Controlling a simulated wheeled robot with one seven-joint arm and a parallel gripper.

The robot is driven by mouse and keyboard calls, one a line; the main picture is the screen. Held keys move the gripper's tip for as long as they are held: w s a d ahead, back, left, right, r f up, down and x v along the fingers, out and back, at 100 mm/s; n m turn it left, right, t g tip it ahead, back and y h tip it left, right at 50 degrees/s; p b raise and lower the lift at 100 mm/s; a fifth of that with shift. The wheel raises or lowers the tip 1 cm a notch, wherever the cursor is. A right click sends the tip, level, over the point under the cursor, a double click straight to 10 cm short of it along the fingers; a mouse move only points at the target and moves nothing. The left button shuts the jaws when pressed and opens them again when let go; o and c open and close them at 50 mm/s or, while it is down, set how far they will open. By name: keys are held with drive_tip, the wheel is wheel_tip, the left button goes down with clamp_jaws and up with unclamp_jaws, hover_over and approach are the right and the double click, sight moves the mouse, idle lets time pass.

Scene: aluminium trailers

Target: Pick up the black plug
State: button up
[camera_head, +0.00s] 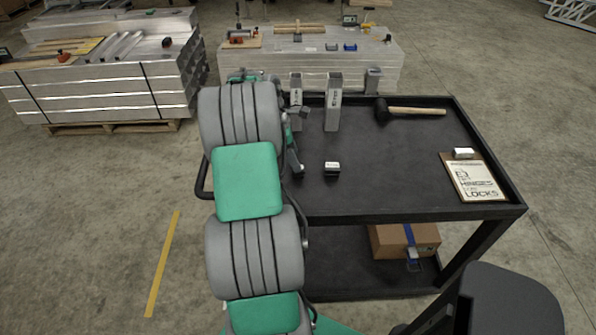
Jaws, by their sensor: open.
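The black plug (332,170) is a small dark block with a pale top. It sits on the black top of the cart (400,185), near the middle left, with bare surface around it. My gripper (300,142) is partly hidden behind my own arm, just left of the plug and apart from it. Its jaws are open, and nothing shows between them.
Upright metal tubes (333,105) stand behind the plug. A mallet (415,111) lies at the back right, and a clipboard (475,180) at the right edge. A cardboard box (390,242) is on the lower shelf. The tabletop right of the plug is clear.

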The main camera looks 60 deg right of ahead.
drive_tip(key=x, duration=0.4)
drive_tip(key=shift+s+a+f, duration=0.1)
drive_tip(key=shift+a+f, duration=0.1)
drive_tip(key=shift+f, duration=0.05)
drive_tip(key=shift+d+f, duration=0.1)
drive_tip(key=shift+f, duration=0.3)
drive_tip(key=shift+c, duration=0.3)
clamp_jaws()
